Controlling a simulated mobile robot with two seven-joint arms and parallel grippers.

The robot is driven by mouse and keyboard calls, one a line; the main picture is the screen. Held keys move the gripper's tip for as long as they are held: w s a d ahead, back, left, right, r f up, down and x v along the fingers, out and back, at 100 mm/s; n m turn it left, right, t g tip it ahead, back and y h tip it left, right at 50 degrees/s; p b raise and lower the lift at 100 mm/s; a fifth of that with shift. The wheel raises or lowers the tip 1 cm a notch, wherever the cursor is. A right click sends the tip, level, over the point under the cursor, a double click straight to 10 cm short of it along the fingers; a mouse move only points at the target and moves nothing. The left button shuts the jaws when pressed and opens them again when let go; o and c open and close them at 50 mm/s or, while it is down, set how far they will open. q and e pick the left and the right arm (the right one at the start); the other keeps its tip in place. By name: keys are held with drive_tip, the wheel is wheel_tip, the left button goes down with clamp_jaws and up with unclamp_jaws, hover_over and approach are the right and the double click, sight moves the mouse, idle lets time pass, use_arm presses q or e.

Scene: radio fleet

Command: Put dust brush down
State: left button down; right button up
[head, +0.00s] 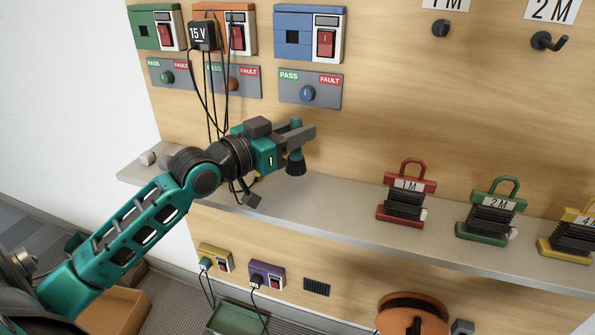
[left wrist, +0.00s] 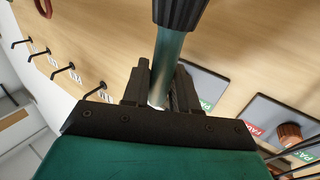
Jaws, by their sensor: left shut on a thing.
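My left gripper (head: 304,133) is shut on the dust brush (head: 296,163), which hangs upright with its dark bristles down. The brush is over the back part of the grey shelf (head: 345,213); whether the bristles touch the shelf I cannot tell. In the left wrist view the gripper's dark fingers (left wrist: 158,88) close around the brush's teal handle (left wrist: 168,58), with its dark head (left wrist: 180,12) at the top of the picture. My right gripper is in neither view.
Red (head: 405,203), green (head: 488,221) and yellow (head: 570,240) cable holders stand along the shelf to the right. Blue (head: 308,34) and orange power units hang above. The shelf between the brush and red holder is clear.

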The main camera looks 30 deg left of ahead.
sight(295, 162)
use_arm(q)
wheel_tip(295, 162, down, 7)
drive_tip(key=shift+r+b, duration=0.2)
drive_tip(key=shift+b, duration=0.85)
drive_tip(key=shift+f, duration=0.2)
drive_tip(key=c, duration=0.9)
unclamp_jaws()
drive_tip(key=shift+r, duration=0.1)
drive_tip(key=shift+r, duration=0.15)
drive_tip(key=shift+p+v, duration=0.55)
drive_tip(key=shift+v, duration=5.5)
